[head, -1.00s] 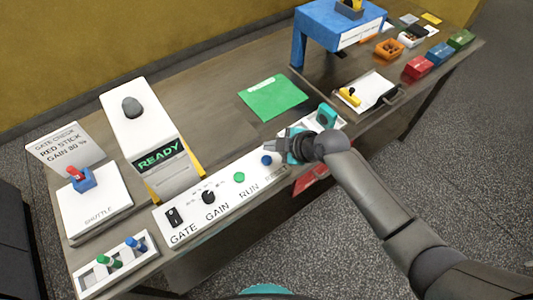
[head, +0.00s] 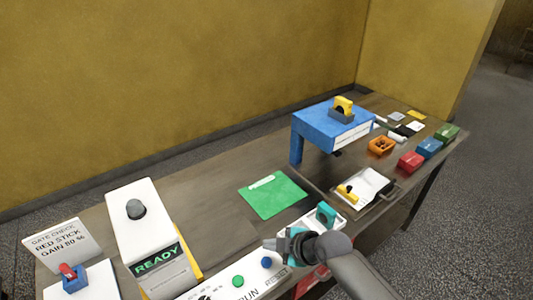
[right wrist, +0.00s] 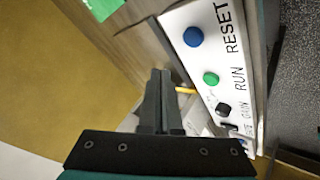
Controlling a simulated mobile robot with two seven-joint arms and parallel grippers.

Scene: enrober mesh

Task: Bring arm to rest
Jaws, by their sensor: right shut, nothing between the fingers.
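My right gripper (head: 270,244) is shut and empty, above the table's front edge just behind the blue RESET button (head: 266,262) of the white control panel (head: 222,284). In the right wrist view its shut fingers (right wrist: 160,76) point past the panel, whose blue RESET button (right wrist: 193,37) and green RUN button (right wrist: 211,78) lie to the right. No contact with the panel shows. My right arm (head: 360,277) comes in from the lower right. My left gripper is not in view.
The READY machine (head: 126,230) and red-stick shuttle box (head: 92,284) stand left. A green mat (head: 272,195) lies mid-table. A blue stand (head: 330,126), white tray (head: 372,182), and red (head: 411,161), blue (head: 429,148) and green (head: 446,134) boxes are right.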

